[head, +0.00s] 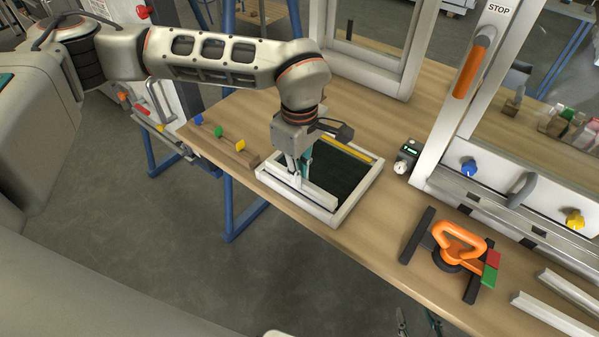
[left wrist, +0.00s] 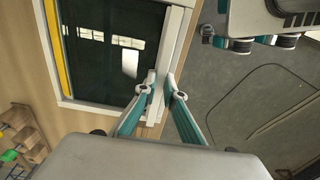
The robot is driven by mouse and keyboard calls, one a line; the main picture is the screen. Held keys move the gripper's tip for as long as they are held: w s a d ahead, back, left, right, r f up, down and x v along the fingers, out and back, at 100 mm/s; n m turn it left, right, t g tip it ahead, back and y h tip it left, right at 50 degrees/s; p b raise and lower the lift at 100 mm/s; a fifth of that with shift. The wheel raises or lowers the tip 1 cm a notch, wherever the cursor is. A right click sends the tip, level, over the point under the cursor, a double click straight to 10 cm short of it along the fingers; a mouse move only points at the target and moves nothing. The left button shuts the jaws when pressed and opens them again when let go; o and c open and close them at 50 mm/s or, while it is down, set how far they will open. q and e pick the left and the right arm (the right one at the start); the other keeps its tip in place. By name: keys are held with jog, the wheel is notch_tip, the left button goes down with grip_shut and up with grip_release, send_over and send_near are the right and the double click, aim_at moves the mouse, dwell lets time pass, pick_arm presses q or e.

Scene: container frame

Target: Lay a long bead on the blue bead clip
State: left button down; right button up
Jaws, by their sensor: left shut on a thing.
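My left gripper (head: 297,178) is over the near side of a white frame (head: 362,187) with a dark pane. In the left wrist view its fingers (left wrist: 161,92) are shut on a long white bead (left wrist: 157,97) running along that frame side. The bead shows in the head view (head: 318,195); I cannot tell whether it touches the frame. A blue clip (head: 198,120) stands at the far left end of a wooden rack (head: 222,145), left of the frame. It holds no bead that I can see. Teal fingertips of my right gripper (head: 419,321) show apart at the bottom edge.
Green (head: 218,133) and yellow (head: 240,145) clips share the rack. A yellow strip (head: 346,149) lies along the frame's far side. An orange suction lifter (head: 459,245) and white profiles (head: 553,313) lie to the right. A large upright frame (head: 465,90) stands behind.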

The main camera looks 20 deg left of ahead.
pick_arm(q)
jog(key=shift+f, duration=0.4)
jog(key=c, duration=2)
grip_release()
jog(key=shift+c, duration=0.2)
notch_tip(320, 180, up, 12)
